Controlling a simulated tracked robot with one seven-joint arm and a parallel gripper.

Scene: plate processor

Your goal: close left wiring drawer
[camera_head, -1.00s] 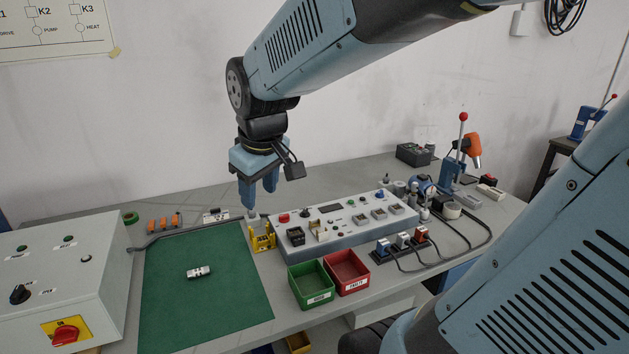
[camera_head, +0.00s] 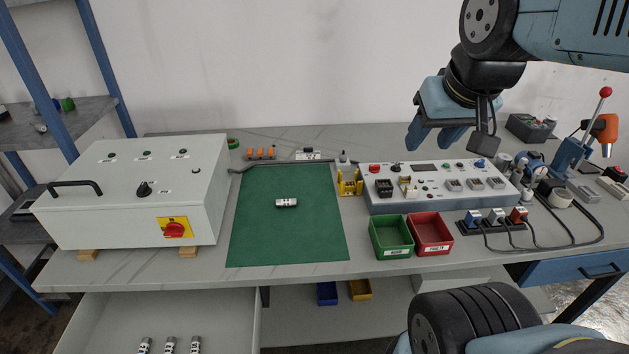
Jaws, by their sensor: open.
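A pale grey drawer (camera_head: 245,318) stands pulled out below the left part of the bench, under the white control cabinet. Several small white and dark cylindrical parts (camera_head: 170,346) lie in it near the bottom picture edge. Its front panel is out of frame. My gripper (camera_head: 433,140) is above the bench at the upper right, over the back of the control panel. Its two blue fingers are apart with nothing between them. It is far from the drawer, up and to the right of it.
The white cabinet (camera_head: 130,200) with a red rotary switch stands on the bench's left side. A green mat (camera_head: 290,235), a green bin (camera_head: 391,238), a red bin (camera_head: 430,235) and the control panel (camera_head: 440,200) lie to the right. A blue drawer (camera_head: 570,272) is under the right end.

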